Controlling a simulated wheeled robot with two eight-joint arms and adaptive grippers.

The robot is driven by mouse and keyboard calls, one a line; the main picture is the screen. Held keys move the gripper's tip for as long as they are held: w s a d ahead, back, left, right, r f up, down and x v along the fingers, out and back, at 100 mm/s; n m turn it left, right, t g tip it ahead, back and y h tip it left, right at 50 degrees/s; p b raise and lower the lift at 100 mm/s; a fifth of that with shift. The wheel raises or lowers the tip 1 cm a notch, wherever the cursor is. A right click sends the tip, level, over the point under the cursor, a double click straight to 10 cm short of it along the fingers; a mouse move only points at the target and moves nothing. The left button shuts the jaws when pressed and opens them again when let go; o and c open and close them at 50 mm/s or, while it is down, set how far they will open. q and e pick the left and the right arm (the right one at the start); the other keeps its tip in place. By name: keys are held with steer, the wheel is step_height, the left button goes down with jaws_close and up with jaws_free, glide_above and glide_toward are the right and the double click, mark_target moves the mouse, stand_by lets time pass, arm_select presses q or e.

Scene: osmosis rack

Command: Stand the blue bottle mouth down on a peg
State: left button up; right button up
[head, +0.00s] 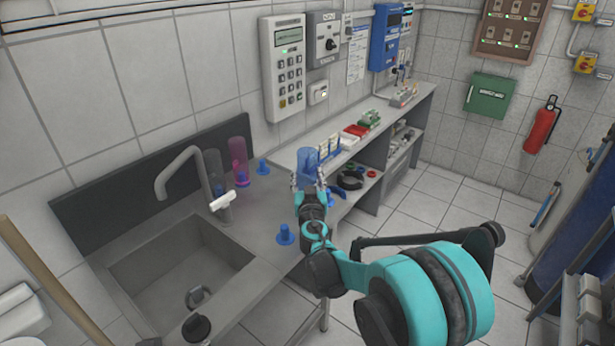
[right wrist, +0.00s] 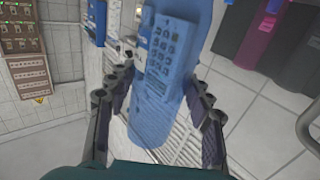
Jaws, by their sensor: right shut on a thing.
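The blue bottle (head: 307,164) is see-through and is held by my right gripper (head: 308,186) above the counter, near the shelf end. In the right wrist view the blue bottle (right wrist: 168,85) lies between the two dark fingers of my right gripper (right wrist: 165,115), which are shut on it. I cannot make out which end is its mouth. A bare blue peg (head: 285,235) stands near the counter's front edge, and another blue peg (head: 262,167) stands at the back. My left gripper is not in view.
A pink bottle (head: 239,158) and a clear grey bottle (head: 214,170) stand at the back beside the tap (head: 184,172). The sink (head: 180,280) is at the left. A shelf (head: 285,158) with small racks adjoins the counter at the right.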

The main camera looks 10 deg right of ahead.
steer(key=shift+f, duration=0.2)
steer(key=shift+f+b, duration=0.2)
steer(key=shift+b, duration=0.15)
stand_by(0.4)
steer(key=shift+f+b, duration=0.75)
steer(key=shift+f, duration=0.15)
steer(key=shift+f, duration=0.1)
steer(key=shift+f+b, duration=0.65)
steer(key=shift+f, duration=0.25)
steer(key=shift+f, duration=0.15)
steer(key=shift+f, duration=0.5)
